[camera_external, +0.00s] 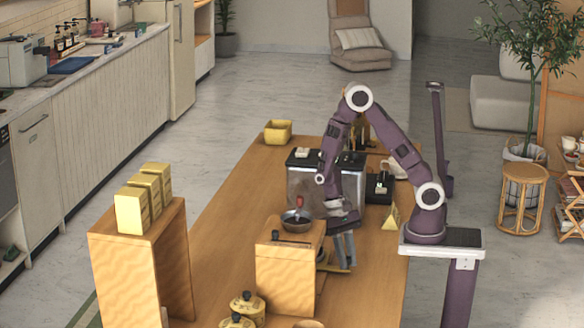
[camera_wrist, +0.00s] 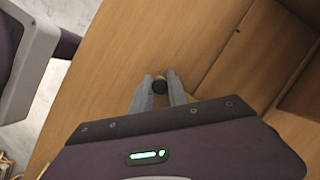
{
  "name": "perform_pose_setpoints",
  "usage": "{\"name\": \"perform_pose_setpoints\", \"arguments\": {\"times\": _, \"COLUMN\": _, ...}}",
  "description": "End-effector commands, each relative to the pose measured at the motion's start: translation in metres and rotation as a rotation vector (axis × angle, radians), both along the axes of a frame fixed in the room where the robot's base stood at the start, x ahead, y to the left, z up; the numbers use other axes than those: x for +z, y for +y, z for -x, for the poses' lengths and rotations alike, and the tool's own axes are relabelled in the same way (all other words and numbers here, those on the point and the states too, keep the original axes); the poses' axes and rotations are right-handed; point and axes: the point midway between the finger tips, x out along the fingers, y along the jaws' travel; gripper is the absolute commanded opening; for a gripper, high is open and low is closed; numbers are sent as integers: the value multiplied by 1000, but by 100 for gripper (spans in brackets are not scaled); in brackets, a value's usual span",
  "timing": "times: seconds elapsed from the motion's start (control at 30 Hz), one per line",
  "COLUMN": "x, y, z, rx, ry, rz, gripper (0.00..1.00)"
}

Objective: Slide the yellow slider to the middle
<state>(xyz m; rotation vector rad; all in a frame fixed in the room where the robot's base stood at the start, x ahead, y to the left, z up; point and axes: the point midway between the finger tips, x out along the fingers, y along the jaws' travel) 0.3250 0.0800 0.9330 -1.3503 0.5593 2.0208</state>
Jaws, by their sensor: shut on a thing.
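My gripper (camera_external: 343,262) is low over the wooden table, at the right side of the wooden grinder box (camera_external: 285,275). In the wrist view its two fingers (camera_wrist: 160,87) are closed on a small dark round knob (camera_wrist: 159,87). Small yellow bits show around the fingertips, but the fingers and palm hide most of what the knob belongs to. A yellowish flat piece (camera_external: 331,268) shows under the fingers in the external view. I cannot make out clearly which part is the yellow slider, nor its position along its track.
A bowl (camera_external: 296,218) with a red-handled tool sits on the grinder box. A steel coffee machine (camera_external: 304,187) stands behind it. Yellow tins (camera_external: 132,209) stand on a wooden shelf at left. Yellow pots (camera_external: 247,305) are in front. The table's left strip (camera_external: 225,240) is clear.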

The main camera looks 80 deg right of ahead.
Motion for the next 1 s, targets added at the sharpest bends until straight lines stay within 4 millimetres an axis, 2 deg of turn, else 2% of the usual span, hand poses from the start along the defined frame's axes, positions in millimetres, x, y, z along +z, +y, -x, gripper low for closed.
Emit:
{"name": "perform_pose_setpoints", "arguments": {"times": 0.47, "x": 0, "y": 5, "z": 0, "rx": 1, "ry": -1, "rz": -1, "gripper": 0}}
{"name": "perform_pose_setpoints", "arguments": {"times": 0.5, "x": 0, "y": 5, "z": 0, "rx": 1, "ry": -1, "rz": -1, "gripper": 27}}
{"name": "perform_pose_setpoints", "arguments": {"times": 0.57, "x": 0, "y": 5, "z": 0, "rx": 1, "ry": 0, "rz": 0, "gripper": 39}}
{"name": "perform_pose_setpoints", "arguments": {"times": 0.87, "x": 0, "y": 5, "z": -1, "rx": 0, "ry": 0, "rz": 0, "gripper": 41}}
{"name": "perform_pose_setpoints", "arguments": {"times": 1.0, "x": 18, "y": 0, "z": -7, "rx": 0, "ry": -7, "rz": -1, "gripper": 41}}
